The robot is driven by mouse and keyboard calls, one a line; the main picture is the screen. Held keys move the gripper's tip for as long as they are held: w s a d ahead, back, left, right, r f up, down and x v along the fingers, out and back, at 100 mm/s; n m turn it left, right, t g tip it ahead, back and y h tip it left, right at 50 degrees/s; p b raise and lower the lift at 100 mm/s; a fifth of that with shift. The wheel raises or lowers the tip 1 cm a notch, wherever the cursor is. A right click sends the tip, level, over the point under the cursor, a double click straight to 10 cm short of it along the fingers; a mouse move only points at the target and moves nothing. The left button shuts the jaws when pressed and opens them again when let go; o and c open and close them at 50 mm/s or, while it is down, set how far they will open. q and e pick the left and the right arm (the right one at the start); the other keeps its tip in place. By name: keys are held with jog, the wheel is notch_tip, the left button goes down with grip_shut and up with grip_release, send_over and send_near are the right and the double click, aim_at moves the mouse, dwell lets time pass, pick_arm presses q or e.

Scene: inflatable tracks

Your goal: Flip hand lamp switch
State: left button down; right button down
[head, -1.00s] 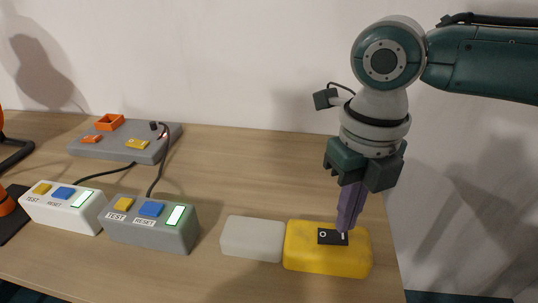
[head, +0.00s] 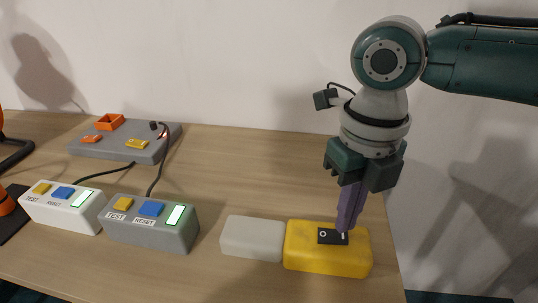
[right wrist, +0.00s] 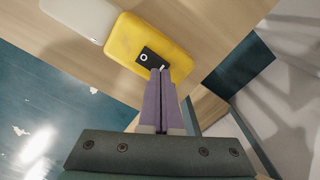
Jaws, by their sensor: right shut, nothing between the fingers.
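The hand lamp is a yellow block (head: 328,260) joined to or touching a pale grey block (head: 251,238) on its left, near the table's front right. A black rocker switch (head: 326,237) with a white circle and a white bar sits on top of the yellow block. My right gripper (head: 344,230) points down with its purple fingers shut and empty, the tips at the bar end of the switch. In the right wrist view the fingertips (right wrist: 162,70) meet or nearly meet the switch (right wrist: 147,58); contact is not certain. My left gripper is not in view.
To the left stand a grey box (head: 150,236) and a white box (head: 60,222), each with yellow and blue buttons and a lit panel. Behind them lies a grey board (head: 112,151) with orange and yellow parts. A wall closes the back.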

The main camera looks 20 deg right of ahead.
aim_at(342, 235)
jog(key=shift+f+b, duration=0.55)
jog(key=shift+f, duration=0.35)
jog(key=shift+r, duration=0.1)
notch_tip(342, 235, up, 7)
jog(key=p, duration=0.7)
jog(key=shift+p, duration=0.35)
